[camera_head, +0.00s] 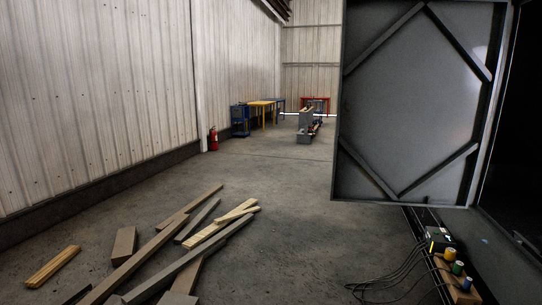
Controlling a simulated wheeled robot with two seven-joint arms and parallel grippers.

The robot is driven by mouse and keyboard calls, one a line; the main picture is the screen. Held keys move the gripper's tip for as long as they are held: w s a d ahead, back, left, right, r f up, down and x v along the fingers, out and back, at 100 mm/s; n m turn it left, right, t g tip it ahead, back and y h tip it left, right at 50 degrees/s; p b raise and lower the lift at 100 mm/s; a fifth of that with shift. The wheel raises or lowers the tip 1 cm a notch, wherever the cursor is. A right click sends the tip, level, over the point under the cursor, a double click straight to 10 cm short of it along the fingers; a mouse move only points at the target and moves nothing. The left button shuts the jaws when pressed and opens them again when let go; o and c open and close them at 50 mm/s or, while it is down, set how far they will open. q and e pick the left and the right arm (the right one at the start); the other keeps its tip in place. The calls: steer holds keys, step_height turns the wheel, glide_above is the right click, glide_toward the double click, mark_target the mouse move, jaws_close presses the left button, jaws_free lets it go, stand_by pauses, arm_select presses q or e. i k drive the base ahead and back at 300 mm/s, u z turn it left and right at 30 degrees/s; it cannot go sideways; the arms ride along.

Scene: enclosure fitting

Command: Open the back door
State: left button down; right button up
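A large grey metal door panel (415,105) with dark diagonal braces fills the upper right of the head view. Its braced face is turned towards me, and its left edge stands out over the hall floor. To its right is a lighter upright frame post (492,110) and a dark opening (525,140). The door appears swung out from this opening. I cannot tell whether it is the back door. No handle is visible on the face I see. Neither of my grippers is in view.
Loose beams (160,245) lie across the floor at front left. A box with coloured parts (457,268) and black cables (385,284) lie below the door. A fire extinguisher (213,139) and workbenches (262,108) stand farther back. The middle floor is clear.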

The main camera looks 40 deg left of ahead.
mark_target(419, 79)
steer(key=u, duration=0.05)
steer(key=i, duration=0.9)
steer(key=u, duration=0.35)
steer(key=i, duration=2.3)
steer(key=u, duration=0.35)
